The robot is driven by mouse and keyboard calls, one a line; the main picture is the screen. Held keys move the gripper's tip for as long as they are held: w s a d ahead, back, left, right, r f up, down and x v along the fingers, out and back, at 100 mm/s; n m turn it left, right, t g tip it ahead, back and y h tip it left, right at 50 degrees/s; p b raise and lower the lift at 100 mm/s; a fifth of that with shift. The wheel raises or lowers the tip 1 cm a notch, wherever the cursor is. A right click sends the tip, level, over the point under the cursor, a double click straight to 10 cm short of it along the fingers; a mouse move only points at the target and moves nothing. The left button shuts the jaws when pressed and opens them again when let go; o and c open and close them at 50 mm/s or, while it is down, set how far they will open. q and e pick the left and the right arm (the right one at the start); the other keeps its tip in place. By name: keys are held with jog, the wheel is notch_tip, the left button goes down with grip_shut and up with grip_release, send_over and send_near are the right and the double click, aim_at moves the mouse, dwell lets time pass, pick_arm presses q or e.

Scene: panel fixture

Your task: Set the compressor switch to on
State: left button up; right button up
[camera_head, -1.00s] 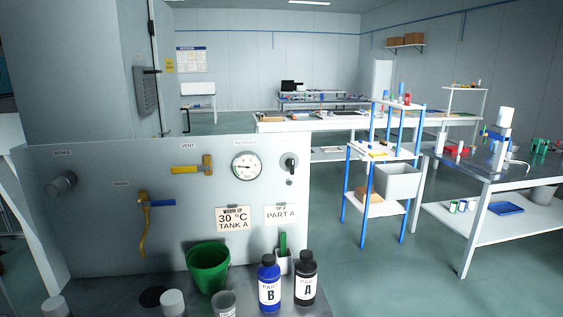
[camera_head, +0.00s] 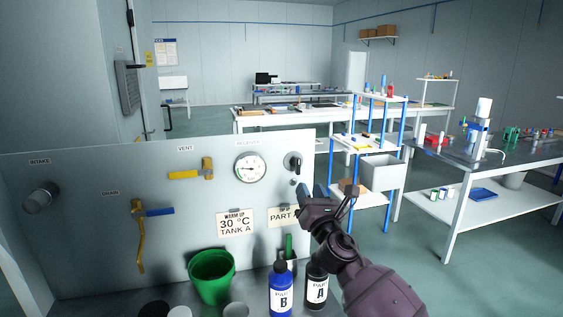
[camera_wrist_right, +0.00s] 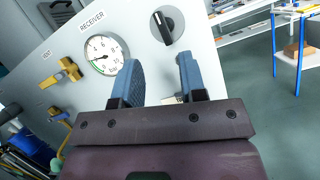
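The rotary switch (camera_head: 293,162), a black handle on a round light plate, sits on the grey panel (camera_head: 100,180) to the right of the gauge. It also shows in the right wrist view (camera_wrist_right: 162,27), its handle tilted in that picture. I cannot read its marking. My right gripper (camera_head: 313,192) is just below and right of the switch in the head view. In the right wrist view its two blue fingers (camera_wrist_right: 160,74) are apart with nothing between them, and the switch lies beyond the tips, not touched. My left gripper is not in view.
The receiver gauge (camera_head: 250,168), a yellow vent valve (camera_head: 192,170) and a drain valve (camera_head: 140,212) are on the panel. A green cup (camera_head: 212,276), a blue bottle B (camera_head: 281,288) and a black bottle A (camera_head: 317,286) stand below, close to my right arm.

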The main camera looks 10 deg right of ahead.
aim_at(299, 164)
jog(key=w+r+n, duration=0.1)
jog(key=w, duration=0.2)
jog(key=w+r+n, duration=0.1)
jog(key=w+r, duration=0.1)
jog(key=w, duration=0.1)
jog(key=w+r+n+b, duration=0.1)
jog(key=w, duration=0.2)
jog(key=shift+w+r, duration=0.15)
jog(key=shift+w, duration=0.25)
jog(key=shift+c, duration=0.3)
grip_shut()
